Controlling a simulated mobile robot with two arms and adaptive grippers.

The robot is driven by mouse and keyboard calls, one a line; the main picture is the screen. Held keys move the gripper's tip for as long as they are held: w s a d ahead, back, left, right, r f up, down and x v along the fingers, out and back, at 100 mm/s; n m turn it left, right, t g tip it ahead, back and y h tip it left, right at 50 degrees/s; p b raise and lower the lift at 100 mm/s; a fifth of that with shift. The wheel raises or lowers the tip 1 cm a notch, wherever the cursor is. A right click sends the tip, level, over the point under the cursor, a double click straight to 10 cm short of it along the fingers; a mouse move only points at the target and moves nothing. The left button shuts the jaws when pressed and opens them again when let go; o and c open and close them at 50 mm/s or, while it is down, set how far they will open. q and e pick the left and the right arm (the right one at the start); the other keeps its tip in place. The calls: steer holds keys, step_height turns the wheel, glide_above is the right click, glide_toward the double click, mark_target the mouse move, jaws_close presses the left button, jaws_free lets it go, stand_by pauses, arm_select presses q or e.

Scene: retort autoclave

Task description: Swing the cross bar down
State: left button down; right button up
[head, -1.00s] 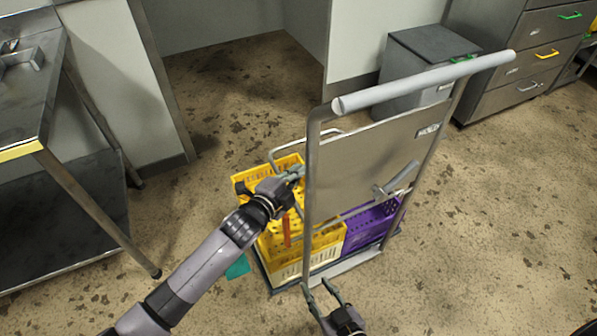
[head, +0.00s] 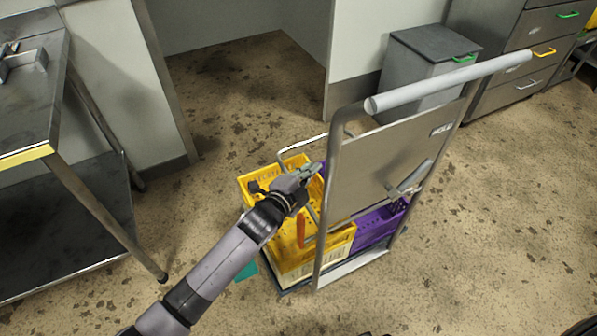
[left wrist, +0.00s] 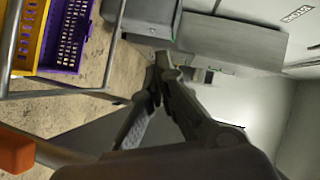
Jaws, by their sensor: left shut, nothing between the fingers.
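A trolley with a grey push handle (head: 450,82) and a metal back panel (head: 385,165) stands right of centre in the head view. A thin bent metal bar (head: 300,147) shows over its crates, and a metal bar also crosses the left wrist view (left wrist: 60,93); I cannot tell which part is the cross bar. A grey grip (head: 416,177) sits on the panel. My left gripper (head: 314,168) is shut and empty above the crates, beside the trolley's left post. Its closed fingers show in the left wrist view (left wrist: 162,68). Contact with the bar is unclear.
The trolley carries yellow crates (head: 318,254) and purple crates (head: 375,226). An orange part (head: 300,228) shows by the yellow crates. A steel table (head: 35,105) stands left, a grey bin (head: 430,60) and drawers (head: 520,60) behind. The floor right of the trolley is clear.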

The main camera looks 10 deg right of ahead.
arm_select(q)
steer(key=v, duration=1.1)
steer(key=shift+s+r, duration=0.2)
steer(key=shift+s, duration=0.25)
